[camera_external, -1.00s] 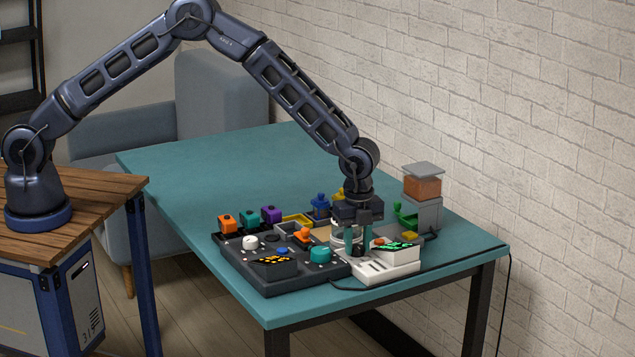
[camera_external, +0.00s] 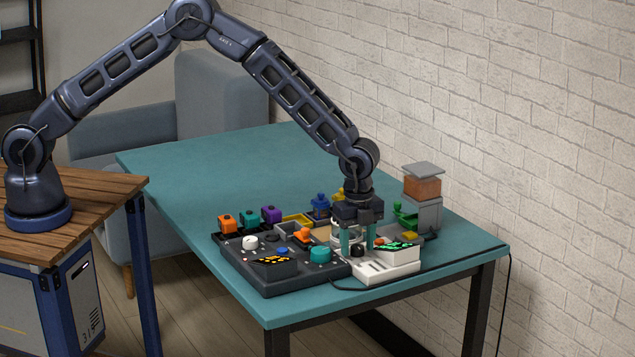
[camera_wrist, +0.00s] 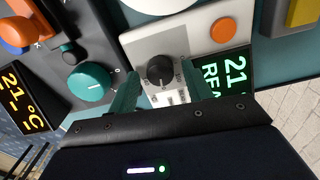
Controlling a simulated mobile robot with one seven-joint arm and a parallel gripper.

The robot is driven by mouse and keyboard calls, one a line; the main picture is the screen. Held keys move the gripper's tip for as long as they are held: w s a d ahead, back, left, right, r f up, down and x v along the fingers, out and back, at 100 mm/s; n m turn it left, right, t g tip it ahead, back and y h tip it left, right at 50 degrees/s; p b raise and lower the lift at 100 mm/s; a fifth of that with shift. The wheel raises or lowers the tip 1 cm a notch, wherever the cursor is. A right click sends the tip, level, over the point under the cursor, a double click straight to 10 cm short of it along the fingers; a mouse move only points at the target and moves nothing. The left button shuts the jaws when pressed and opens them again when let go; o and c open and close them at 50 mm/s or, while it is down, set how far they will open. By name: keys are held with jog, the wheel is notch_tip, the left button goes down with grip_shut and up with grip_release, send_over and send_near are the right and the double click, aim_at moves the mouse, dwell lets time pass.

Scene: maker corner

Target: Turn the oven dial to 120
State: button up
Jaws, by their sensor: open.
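A black dial (camera_wrist: 160,70) with a light pointer mark sits on a white panel (camera_wrist: 140,50) with printed marks around it. A green-lit display (camera_wrist: 228,80) beside it reads 21 and letters starting "REA", the rest cut off. My gripper (camera_wrist: 161,72) is open, with one teal finger on each side of the black dial; I cannot tell whether either finger touches it. In the external view my gripper (camera_external: 358,245) points down over the white unit (camera_external: 385,269), and the black dial (camera_external: 358,251) shows between the fingers.
Just left is a dark console (camera_external: 275,280) with a teal dial (camera_external: 320,255), a white knob (camera_external: 250,242) and an amber display (camera_external: 272,260). An orange button (camera_wrist: 223,30) is near the black dial. A hopper machine (camera_external: 423,190) stands behind right. The table's far left is clear.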

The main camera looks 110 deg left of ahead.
aim_at(355, 246)
jog(key=n, duration=0.4)
jog(key=shift+a+n, duration=0.15)
jog(key=shift+n, duration=0.25)
jog(key=n, duration=0.4)
jog(key=shift+n, duration=0.4)
jog(key=n, duration=0.4)
jog(key=shift+n, duration=0.3)
jog(key=n, duration=0.4)
jog(key=shift+n, duration=0.3)
notch_tip(355, 246, up, 12)
jog(key=s+d+r+m, duration=0.1)
jog(key=s+d+r, duration=0.1)
jog(key=s+r, duration=0.3)
jog(key=s+d+r+m+t, duration=0.1)
jog(key=s+d+r, duration=0.2)
jog(key=s+r, duration=0.3)
jog(key=shift+d+r, duration=0.25)
jog(key=shift+r, duration=2.55)
